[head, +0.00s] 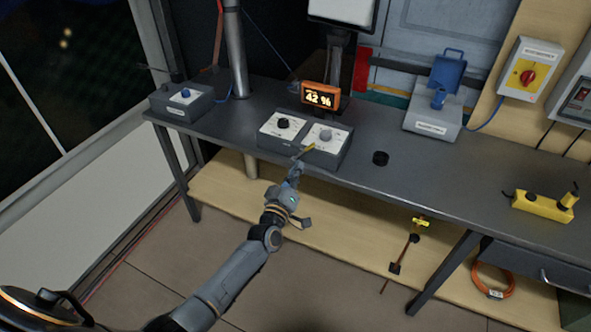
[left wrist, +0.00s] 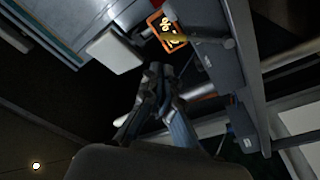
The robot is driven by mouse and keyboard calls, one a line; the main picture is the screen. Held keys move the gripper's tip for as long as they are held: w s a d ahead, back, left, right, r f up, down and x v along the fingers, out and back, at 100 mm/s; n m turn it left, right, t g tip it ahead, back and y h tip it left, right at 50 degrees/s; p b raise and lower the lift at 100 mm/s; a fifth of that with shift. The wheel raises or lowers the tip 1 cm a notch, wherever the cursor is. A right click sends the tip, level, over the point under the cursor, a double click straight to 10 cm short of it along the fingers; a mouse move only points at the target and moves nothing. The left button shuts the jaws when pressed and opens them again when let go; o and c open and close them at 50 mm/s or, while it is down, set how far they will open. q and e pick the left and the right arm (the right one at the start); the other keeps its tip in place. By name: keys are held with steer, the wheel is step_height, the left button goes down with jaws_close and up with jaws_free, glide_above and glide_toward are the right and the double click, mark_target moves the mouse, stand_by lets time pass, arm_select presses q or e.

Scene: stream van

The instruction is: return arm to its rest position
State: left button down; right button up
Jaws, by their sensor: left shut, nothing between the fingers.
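My left arm reaches in from the bottom left in the head view. The shut fingers (left wrist: 160,72) also show in the left wrist view. My right gripper is not in view.
The dark desk (head: 400,188) bears an orange display reading 42 % (head: 320,97), a box with a blue button (head: 181,101), a black puck (head: 380,158) and a yellow box (head: 542,206). A wooden shelf (head: 340,213) runs below. Floor shows in front.

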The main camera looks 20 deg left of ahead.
arm_select(q)
steer(key=s+f+m+g, duration=0.25)
steer(key=s+f, duration=0.45)
steer(key=f, duration=0.4)
steer(key=s+d+f+m+g+h, duration=0.15)
steer(key=s+f+g, duration=0.25)
steer(key=s+f, duration=0.55)
steer(key=s+f+m+g, duration=0.25)
steer(key=s+f, duration=0.35)
steer(key=f, duration=0.7)
steer(key=s+f+m+g, duration=0.1)
steer(key=s+f+g, duration=0.2)
steer(key=s, duration=0.8)
steer(key=s+a+f+m+g+y, duration=0.1)
steer(key=s+f+g, duration=0.2)
steer(key=s, duration=0.9)
steer(key=s+a+f+m+g, duration=0.1)
steer(key=s+f+g, duration=0.2)
steer(key=s+f, duration=0.5)
steer(key=s, duration=0.4)
steer(key=shift+a+m, duration=0.2)
steer(key=shift+m, duration=0.15)
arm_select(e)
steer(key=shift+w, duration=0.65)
arm_select(q)
steer(key=shift+f+y, duration=0.1)
steer(key=shift+y, duration=0.15)
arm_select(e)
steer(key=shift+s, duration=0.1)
